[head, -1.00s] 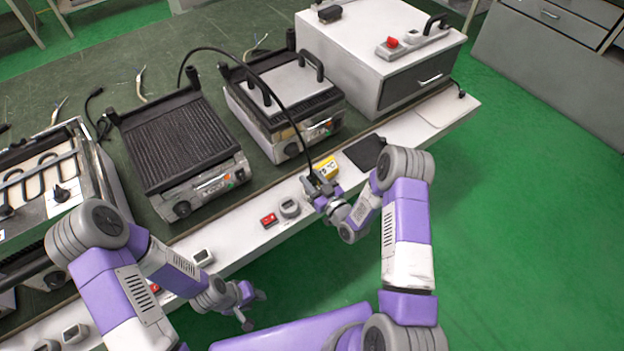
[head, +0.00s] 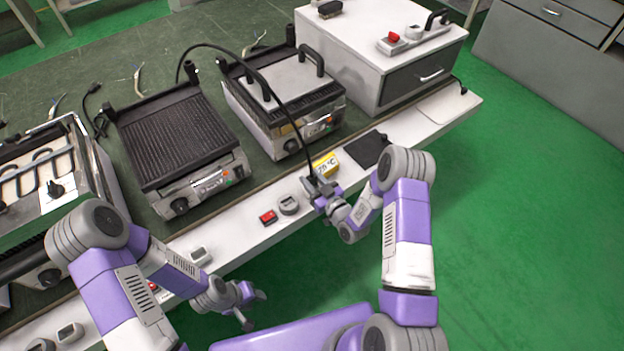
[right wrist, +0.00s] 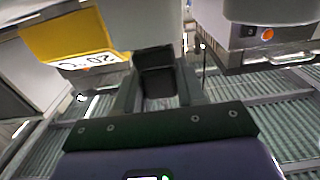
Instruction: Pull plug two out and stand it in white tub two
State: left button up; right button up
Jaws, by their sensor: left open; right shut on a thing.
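My right gripper (head: 313,189) is shut on a plug at the white front ledge, beside the yellow temperature display. A black cable (head: 285,105) rises from the plug and arches back over the grill with the lid. The gripper hides most of the plug, so I cannot tell whether it is clear of its socket. In the right wrist view a dark block (right wrist: 157,78) shows between large grey parts. A small round whitish tub (head: 289,205) stands on the ledge just left of the right gripper. My left gripper (head: 252,308) is open and empty, in front of the ledge.
The yellow display (head: 327,164) is close to the right gripper, and shows in the right wrist view (right wrist: 65,45). A red switch (head: 268,216) sits left of the tub. More whitish pieces (head: 199,255) (head: 70,333) lie along the ledge. A ribbed grill (head: 180,130) stands behind.

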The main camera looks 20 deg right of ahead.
jog(key=shift+f+b, duration=1)
jog(key=shift+f, duration=0.35)
jog(key=o, duration=1.1)
jog(key=shift+o, duration=0.2)
jog(key=p+v, duration=0.2)
jog(key=v, duration=0.5)
jog(key=shift+s, duration=0.25)
jog(key=shift+d+r, duration=0.1)
jog(key=s+a+f+m+g+h+p, duration=0.1)
jog(key=s+a+m+g+p, duration=0.2)
jog(key=s+g, duration=0.5)
jog(key=s+a+m+g+h+p, duration=0.1)
jog(key=s+a+m+g+p, duration=0.2)
jog(key=s+g, duration=0.5)
jog(key=s+a+p, duration=0.1)
jog(key=s+a, duration=0.1)
jog(key=s, duration=0.3)
jog(key=shift+a+f+m, duration=0.3)
jog(key=shift+a+f, duration=0.05)
jog(key=shift+f, duration=0.05)
